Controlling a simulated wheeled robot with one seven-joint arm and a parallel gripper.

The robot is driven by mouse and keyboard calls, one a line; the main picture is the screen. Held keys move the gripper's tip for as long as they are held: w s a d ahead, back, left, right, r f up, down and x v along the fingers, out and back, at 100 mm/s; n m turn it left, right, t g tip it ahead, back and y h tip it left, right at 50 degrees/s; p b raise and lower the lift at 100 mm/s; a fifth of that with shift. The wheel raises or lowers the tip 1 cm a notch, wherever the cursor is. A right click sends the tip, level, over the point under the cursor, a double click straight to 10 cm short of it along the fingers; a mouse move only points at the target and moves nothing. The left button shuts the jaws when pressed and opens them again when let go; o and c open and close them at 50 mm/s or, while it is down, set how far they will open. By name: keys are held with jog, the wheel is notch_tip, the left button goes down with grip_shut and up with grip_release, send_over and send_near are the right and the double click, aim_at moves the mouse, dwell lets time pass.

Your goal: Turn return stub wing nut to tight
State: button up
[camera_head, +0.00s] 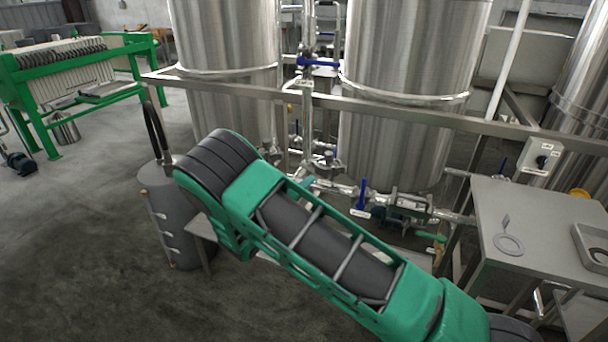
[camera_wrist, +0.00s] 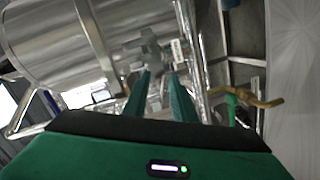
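My gripper (camera_wrist: 161,76) shows in the wrist view as two green fingers. They are apart, with a visible gap and nothing clearly held between them. Just beyond the tips is a cluster of grey metal fittings (camera_wrist: 147,48) in front of a steel tank (camera_wrist: 60,42). I cannot pick out the return stub wing nut for certain among these fittings, and I see no contact with the fingers. In the head view my arm crosses the middle, and I cannot make out the gripper there.
Tall steel tanks (camera_head: 405,80) stand behind a metal frame rail (camera_head: 400,112). Low pipework has a blue-handled valve (camera_head: 361,195). A steel table (camera_head: 545,215) with a flat ring (camera_head: 508,244) stands at right. A grey cylinder (camera_head: 172,215) stands left of my arm.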

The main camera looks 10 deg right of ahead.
jog(key=n+t, duration=0.2)
send_near(306, 169)
jog(key=s, duration=0.2)
jog(key=a+x, duration=0.1)
jog(key=x, duration=0.9)
jog(key=shift+w, duration=0.4)
jog(key=shift+f, duration=0.1)
grip_shut()
